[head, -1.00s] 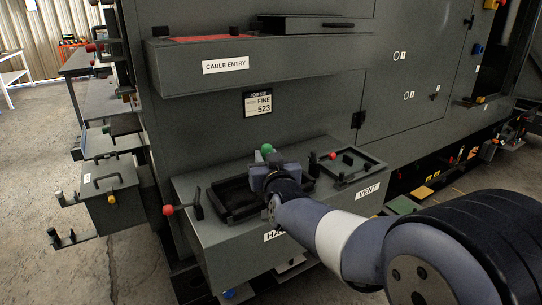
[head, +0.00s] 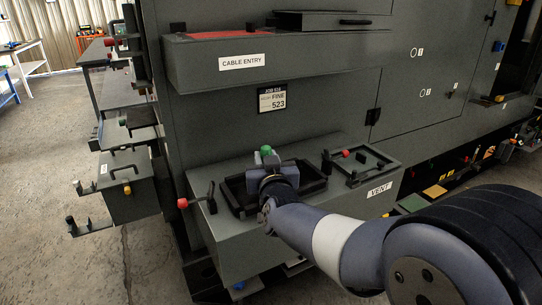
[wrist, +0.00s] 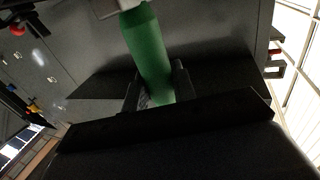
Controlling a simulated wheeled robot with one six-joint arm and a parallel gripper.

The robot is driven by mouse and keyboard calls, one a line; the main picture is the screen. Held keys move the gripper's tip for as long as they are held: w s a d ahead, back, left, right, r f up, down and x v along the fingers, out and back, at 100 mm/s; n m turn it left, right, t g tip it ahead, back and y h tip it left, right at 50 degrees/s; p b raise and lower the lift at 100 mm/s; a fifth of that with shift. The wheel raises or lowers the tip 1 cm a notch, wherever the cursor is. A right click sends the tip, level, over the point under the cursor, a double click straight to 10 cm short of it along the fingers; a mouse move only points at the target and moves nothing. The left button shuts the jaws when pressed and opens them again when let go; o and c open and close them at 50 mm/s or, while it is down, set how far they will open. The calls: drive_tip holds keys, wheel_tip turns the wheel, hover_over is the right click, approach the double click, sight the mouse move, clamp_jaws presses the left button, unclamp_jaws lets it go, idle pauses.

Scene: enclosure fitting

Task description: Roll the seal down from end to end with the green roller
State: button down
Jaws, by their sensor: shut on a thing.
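My gripper (head: 268,166) is shut on the green roller (head: 266,151), whose green top shows just above the jaws. In the wrist view the roller's green handle (wrist: 150,50) stands between the two dark fingers, with a pale part at its upper end. The gripper is over the black rectangular frame (head: 236,199) on top of the low grey box, near the frame's middle. The seal cannot be told apart from the dark frame, and my gripper and arm hide part of it. I cannot tell whether the roller touches it.
The vent panel (head: 361,166), with another red knob, lies to the right. The cable entry shelf (head: 290,66) juts out above. A grey side box (head: 126,184) stands further left, beside open floor.

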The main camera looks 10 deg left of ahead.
drive_tip(key=shift+s+a+f+p, duration=0.1)
drive_tip(key=shift+s+a+p, duration=0.5)
drive_tip(key=shift+a, duration=0.35)
drive_tip(key=shift+s+a+p, duration=0.35)
drive_tip(key=shift+s+a, duration=0.3)
drive_tip(key=shift+a, duration=0.3)
wheel_tip(320, 180, up, 7)
drive_tip(key=p, duration=0.5)
drive_tip(key=shift+p, duration=0.4)
idle(0.5)
